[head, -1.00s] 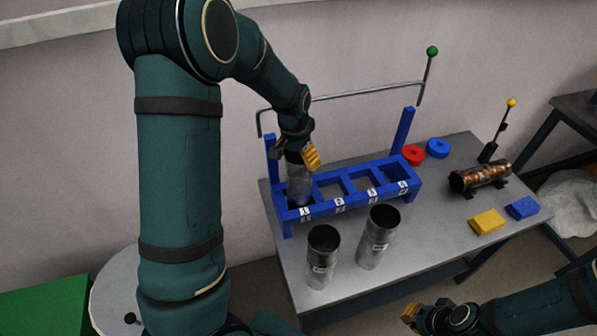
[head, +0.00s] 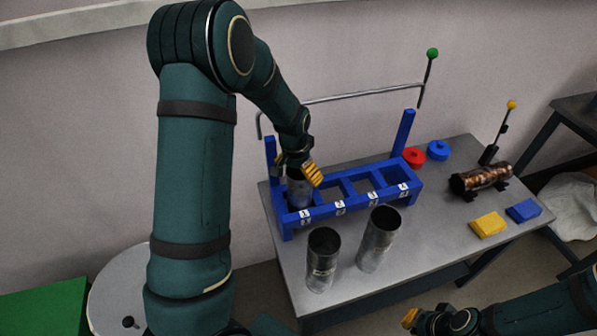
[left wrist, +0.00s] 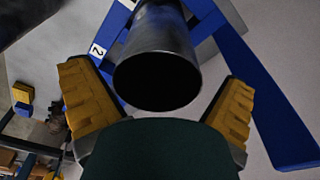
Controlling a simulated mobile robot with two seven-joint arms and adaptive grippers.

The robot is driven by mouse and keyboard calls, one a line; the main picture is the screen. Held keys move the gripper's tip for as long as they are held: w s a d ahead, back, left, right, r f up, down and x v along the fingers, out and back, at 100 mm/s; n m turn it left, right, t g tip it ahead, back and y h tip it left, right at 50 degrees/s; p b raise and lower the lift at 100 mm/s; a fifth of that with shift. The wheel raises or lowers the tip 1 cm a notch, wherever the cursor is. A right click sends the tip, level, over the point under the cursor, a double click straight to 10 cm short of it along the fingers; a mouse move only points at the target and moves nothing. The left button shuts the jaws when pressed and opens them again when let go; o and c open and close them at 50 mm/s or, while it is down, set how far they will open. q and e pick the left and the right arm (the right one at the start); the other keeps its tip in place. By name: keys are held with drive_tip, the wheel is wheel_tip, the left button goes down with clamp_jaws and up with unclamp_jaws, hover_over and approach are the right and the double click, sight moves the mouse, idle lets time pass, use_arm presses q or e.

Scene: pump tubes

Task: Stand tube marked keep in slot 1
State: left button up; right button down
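A metal tube (head: 298,188) stands upright in the slot at the left end of the blue rack (head: 345,205), the one labelled 1. In the left wrist view its dark open mouth (left wrist: 157,80) lies between my finger pads. My left gripper (head: 295,166) is at the tube's top, with its yellow pads apart and a gap on both sides of the tube. Two more tubes, a left one (head: 322,262) and a right one (head: 377,240), stand on the table before the rack. Their labels are too small to read. My right gripper (head: 411,319) is at the bottom edge, its fingers unclear.
The other rack slots are empty. A rail with a green knob (head: 432,54) runs behind the rack. Right on the table (head: 440,225) are red (head: 413,157) and blue (head: 438,150) rings, a copper cylinder (head: 481,177), and yellow (head: 488,224) and blue (head: 523,210) blocks.

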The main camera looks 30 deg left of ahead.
use_arm(q)
drive_tip(key=shift+r, duration=0.1)
wheel_tip(320, 180, up, 12)
drive_tip(key=s+p, duration=0.1)
drive_tip(key=shift+s+p, duration=0.2)
drive_tip(key=shift+p, duration=0.15)
use_arm(e)
drive_tip(key=shift+w+r, duration=0.3)
drive_tip(key=shift+r, duration=0.55)
use_arm(q)
drive_tip(key=shift+a, duration=0.15)
